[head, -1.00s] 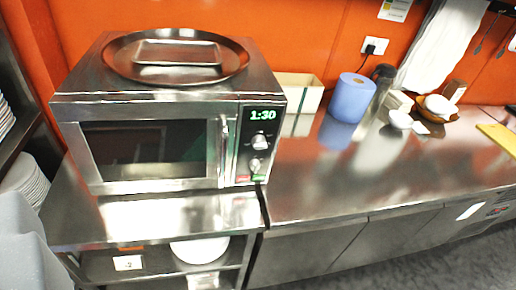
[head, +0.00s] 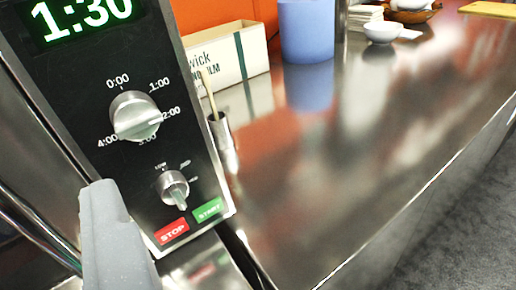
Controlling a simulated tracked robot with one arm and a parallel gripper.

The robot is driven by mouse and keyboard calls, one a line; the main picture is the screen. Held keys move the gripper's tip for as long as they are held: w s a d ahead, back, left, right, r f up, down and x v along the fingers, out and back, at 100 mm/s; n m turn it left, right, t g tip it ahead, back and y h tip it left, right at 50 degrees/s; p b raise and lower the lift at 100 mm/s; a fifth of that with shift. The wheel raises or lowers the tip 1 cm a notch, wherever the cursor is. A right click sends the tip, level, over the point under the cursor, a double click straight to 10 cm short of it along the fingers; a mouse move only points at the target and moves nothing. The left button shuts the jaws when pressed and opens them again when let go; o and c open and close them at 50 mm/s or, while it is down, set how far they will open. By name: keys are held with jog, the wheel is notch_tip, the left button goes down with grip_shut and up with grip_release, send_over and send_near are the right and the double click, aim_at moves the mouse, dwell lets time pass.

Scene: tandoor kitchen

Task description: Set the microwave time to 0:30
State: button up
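The microwave's black control panel (head: 75,110) fills the left of the view. Its green display (head: 82,18) reads 1:30, with the top edge cut off. Below it is a silver time dial (head: 135,115) with marks from 0:00 to 4:00; its ridge points right, close to the 2:00 mark. A smaller silver knob (head: 173,187) sits below, above the red STOP button (head: 172,231) and green START button (head: 208,209). My gripper (head: 98,190) shows as one grey finger in front of the panel's lower left, below the dial and apart from it. Its other finger is not distinguishable.
The steel counter (head: 400,150) runs right, mostly clear. A small metal cylinder with a wooden stick (head: 222,140) stands close to the panel's right edge.

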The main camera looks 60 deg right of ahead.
aim_at(133, 129)
jog(key=s+d+f+m+h, duration=0.1)
jog(key=s+d+f+h, duration=0.1)
jog(key=s+d+f, duration=0.15)
jog(key=shift+y, duration=0.3)
jog(key=shift+f+p+x, duration=0.15)
jog(key=shift+p+x, duration=0.2)
jog(key=shift+x, duration=2.05)
jog(key=shift+f+p+x, duration=0.15)
jog(key=shift+p+x, duration=0.2)
jog(key=shift+x, duration=2.05)
jog(key=shift+f+p+x, duration=0.15)
jog(key=shift+p+x, duration=0.2)
jog(key=shift+x, duration=2.05)
jog(key=c, duration=1)
jog(key=shift+o, duration=0.2)
jog(key=shift+a, duration=0.3)
jog(key=shift+d+r, duration=0.1)
jog(key=shift+r, duration=0.05)
